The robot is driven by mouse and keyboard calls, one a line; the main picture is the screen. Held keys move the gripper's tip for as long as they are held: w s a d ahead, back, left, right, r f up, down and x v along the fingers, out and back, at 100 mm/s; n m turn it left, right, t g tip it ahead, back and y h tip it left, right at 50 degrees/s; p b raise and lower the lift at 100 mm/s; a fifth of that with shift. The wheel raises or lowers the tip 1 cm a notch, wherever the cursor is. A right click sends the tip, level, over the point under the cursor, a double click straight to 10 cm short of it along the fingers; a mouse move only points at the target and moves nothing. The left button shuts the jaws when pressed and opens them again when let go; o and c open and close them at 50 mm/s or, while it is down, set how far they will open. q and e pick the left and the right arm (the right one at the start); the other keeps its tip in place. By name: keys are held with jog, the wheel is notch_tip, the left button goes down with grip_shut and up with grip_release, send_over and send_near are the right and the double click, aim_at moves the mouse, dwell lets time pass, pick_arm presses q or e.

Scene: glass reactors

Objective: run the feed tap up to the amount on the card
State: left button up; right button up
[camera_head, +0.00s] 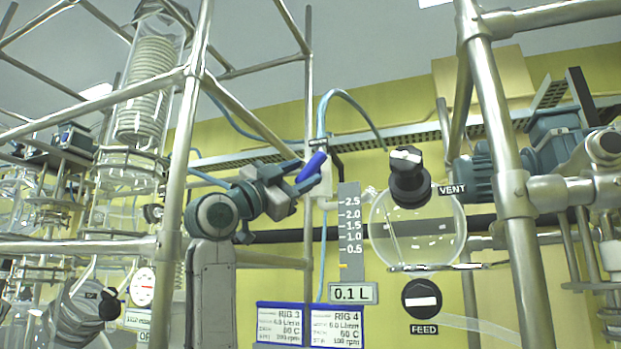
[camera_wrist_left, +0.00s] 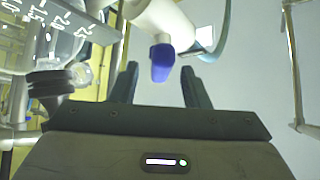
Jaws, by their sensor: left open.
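My left gripper (camera_head: 299,174) is open, its fingers raised around or just beside a blue tap lever (camera_head: 313,166) on a white valve body. In the left wrist view the lever (camera_wrist_left: 162,62) shows between and just beyond the open fingertips (camera_wrist_left: 160,80). I cannot tell if they touch it. A black knob labelled FEED (camera_head: 421,299) sits below the round glass vessel (camera_head: 417,238). A grey scale (camera_head: 350,240) marked 0.5 to 2.5 stands left of the vessel. The readout (camera_head: 352,293) says 0.1 L. The cards RIG 3 (camera_head: 281,325) and RIG 4 (camera_head: 336,327) have small print, hard to read.
A black VENT knob (camera_head: 408,180) tops the round vessel. A steel post (camera_head: 500,170) stands to the right. A frame tube (camera_head: 180,160) stands behind my left arm. A coiled glass condenser (camera_head: 150,90) is at upper left. Blue hoses (camera_head: 345,95) loop above the valve.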

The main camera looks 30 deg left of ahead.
pick_arm(q)
jog(key=b+v, duration=0.3)
jog(key=v, duration=0.4)
jog(key=shift+s, duration=0.2)
jog(key=shift+a, duration=0.15)
dwell(7.0)
